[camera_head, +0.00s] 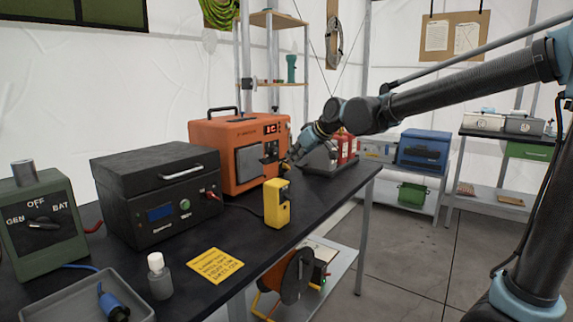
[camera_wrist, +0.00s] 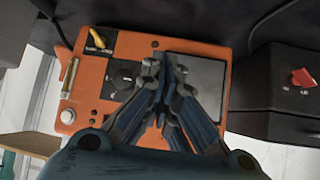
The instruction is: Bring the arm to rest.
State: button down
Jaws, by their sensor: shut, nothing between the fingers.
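My arm reaches in from the right in the head view, over the black workbench (camera_head: 330,197). My gripper (camera_head: 292,160) is at the right front of the orange box (camera_head: 212,172), which has a red lit display and a carry handle. In the wrist view my gripper (camera_wrist: 168,62) is shut and empty, its blue-grey fingers together in front of the orange box's face (camera_wrist: 130,50). Whether the fingertips touch the box I cannot tell. A yellow lever (camera_wrist: 97,38) shows on that face at the upper left.
A black case (camera_head: 150,190) and a green switch box (camera_head: 40,222) stand to the left. A yellow handheld device (camera_head: 277,207) stands close below my gripper. A grey tray (camera_head: 60,305) is at the front left. Open floor (camera_head: 405,250) lies right of the bench.

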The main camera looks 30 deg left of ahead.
jog(key=d+r, duration=0.3)
jog(key=d, duration=0.1)
jog(key=w+d+f+m+t+h, duration=0.1)
jog(key=d+f+m+h, duration=0.3)
jog(key=d, duration=1.1)
jog(key=d+f+m+h, duration=0.15)
jog(key=d+f, duration=0.45)
jog(key=d, duration=1)
jog(key=s+d+f+m+g+h, duration=0.1)
jog(key=s+d+f+m, duration=0.3)
jog(key=s+d+f, duration=0.4)
jog(key=s+d+f+m+g+h, duration=0.1)
jog(key=s+d+f+m, duration=0.3)
jog(key=d, duration=1.1)
jog(key=s+f+h, duration=0.1)
jog(key=s+f, duration=0.2)
jog(key=f, duration=0.1)
jog(key=shift+s+f, duration=0.35)
jog(key=shift+s, duration=0.05)
jog(key=shift+h, duration=0.25)
